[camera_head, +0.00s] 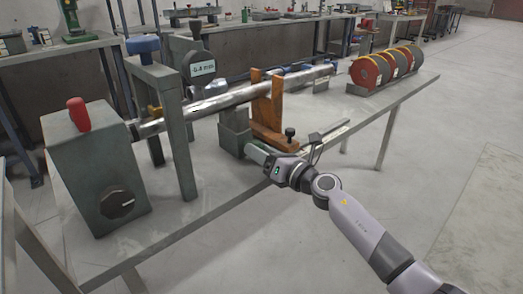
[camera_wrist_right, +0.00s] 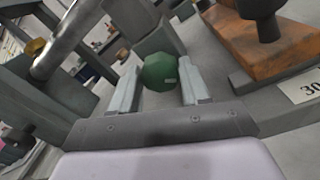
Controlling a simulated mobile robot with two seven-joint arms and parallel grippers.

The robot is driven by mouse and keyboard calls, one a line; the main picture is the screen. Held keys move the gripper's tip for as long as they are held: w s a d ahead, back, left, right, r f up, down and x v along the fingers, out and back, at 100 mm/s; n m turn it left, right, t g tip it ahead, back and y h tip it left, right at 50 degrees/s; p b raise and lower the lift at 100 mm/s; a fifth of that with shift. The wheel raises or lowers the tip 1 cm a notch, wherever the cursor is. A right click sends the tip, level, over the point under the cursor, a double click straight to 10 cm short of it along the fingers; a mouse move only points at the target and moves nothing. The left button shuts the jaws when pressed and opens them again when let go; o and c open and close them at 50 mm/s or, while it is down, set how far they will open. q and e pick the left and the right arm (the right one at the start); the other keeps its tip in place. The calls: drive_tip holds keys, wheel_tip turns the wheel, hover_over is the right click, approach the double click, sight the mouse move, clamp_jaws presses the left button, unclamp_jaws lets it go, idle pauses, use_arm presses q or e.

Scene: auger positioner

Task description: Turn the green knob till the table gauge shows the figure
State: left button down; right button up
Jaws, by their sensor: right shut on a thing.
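The green knob (camera_wrist_right: 161,72) is faceted with a small pale mark on its face. It sits between the two fingers of my right gripper (camera_wrist_right: 159,78) in the right wrist view, and the gripper is shut on it. In the head view my right gripper (camera_head: 260,153) reaches in from the right to the grey-green block (camera_head: 234,132), and hides the knob. The gauge (camera_head: 203,69) is a round pale display on a dark post behind the long metal shaft. Its small figures look like "-0.4", but the rest is too small to read. My left gripper is not in view.
The metal shaft (camera_head: 220,101) runs from the grey gearbox (camera_head: 97,170) with its red knob (camera_head: 78,114) to a wooden support (camera_head: 270,110). Red-and-black discs (camera_head: 386,66) stand at the table's far end. The tabletop (camera_head: 185,225) in front is clear.

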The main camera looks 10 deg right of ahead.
drive_tip(key=shift+f, duration=0.1)
idle(0.3)
drive_tip(key=o, duration=1)
drive_tip(key=shift+o, duration=0.2)
drive_tip(key=shift+s+d+p, duration=0.35)
drive_tip(key=shift+s+d, duration=0.05)
drive_tip(key=shift+s, duration=0.05)
drive_tip(key=p+v, duration=0.1)
drive_tip(key=v, duration=0.5)
drive_tip(key=shift+p, duration=0.3)
drive_tip(key=shift+s, duration=0.1)
